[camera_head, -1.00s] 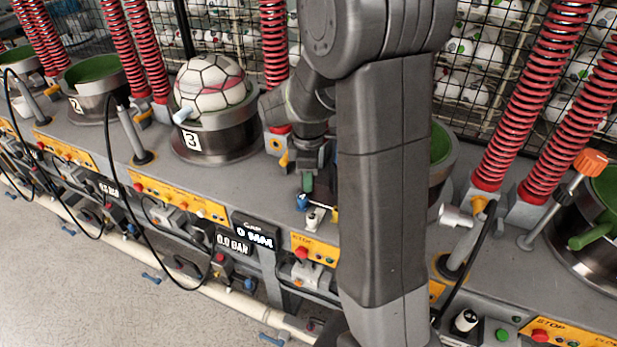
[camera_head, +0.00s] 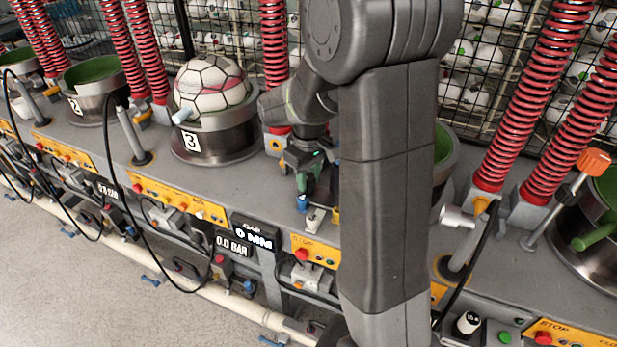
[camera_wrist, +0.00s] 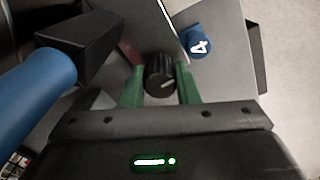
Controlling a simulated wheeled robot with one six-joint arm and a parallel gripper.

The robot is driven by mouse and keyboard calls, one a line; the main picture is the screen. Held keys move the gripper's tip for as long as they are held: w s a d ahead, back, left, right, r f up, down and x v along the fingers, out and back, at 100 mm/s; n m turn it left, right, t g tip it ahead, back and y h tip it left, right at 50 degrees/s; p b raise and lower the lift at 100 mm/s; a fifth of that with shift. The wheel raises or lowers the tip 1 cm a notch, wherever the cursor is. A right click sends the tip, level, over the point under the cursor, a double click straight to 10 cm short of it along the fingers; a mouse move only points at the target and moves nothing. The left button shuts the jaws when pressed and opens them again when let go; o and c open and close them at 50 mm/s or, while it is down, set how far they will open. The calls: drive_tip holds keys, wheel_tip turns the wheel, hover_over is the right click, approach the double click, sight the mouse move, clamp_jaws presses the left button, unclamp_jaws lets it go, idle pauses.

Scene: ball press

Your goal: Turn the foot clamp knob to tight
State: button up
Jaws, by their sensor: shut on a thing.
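The black round knob (camera_wrist: 159,76) with a white pointer line shows in the wrist view, between the two green fingers of my gripper (camera_wrist: 159,85). The fingers touch it from both sides and are shut on it. The pointer line lies slanted, toward the right. In the head view my gripper (camera_head: 308,185) is low over the grey bench, left of my upright arm link. The knob is hidden there, and I see no loose or tight marking by it.
A blue piece marked 4 (camera_wrist: 200,41) stands just beyond the knob. A thick blue cylinder (camera_wrist: 38,92) is close on the left in the wrist view. A patterned ball (camera_head: 210,85) sits in cup 3 (camera_head: 192,143). Red springs (camera_head: 545,95) stand at right.

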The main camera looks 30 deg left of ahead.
sight(309, 176)
idle(0.4)
drive_tip(key=o, duration=1)
drive_tip(key=shift+c, duration=0.2)
drive_tip(key=shift+r, duration=0.15)
wheel_tip(309, 176, up, 14)
drive_tip(key=shift+f+b, duration=0.2)
drive_tip(key=shift+b, duration=0.2)
drive_tip(key=shift+f, duration=0.1)
wheel_tip(309, 176, down, 14)
drive_tip(key=shift+r+p, duration=0.15)
drive_tip(key=shift+p, duration=0.25)
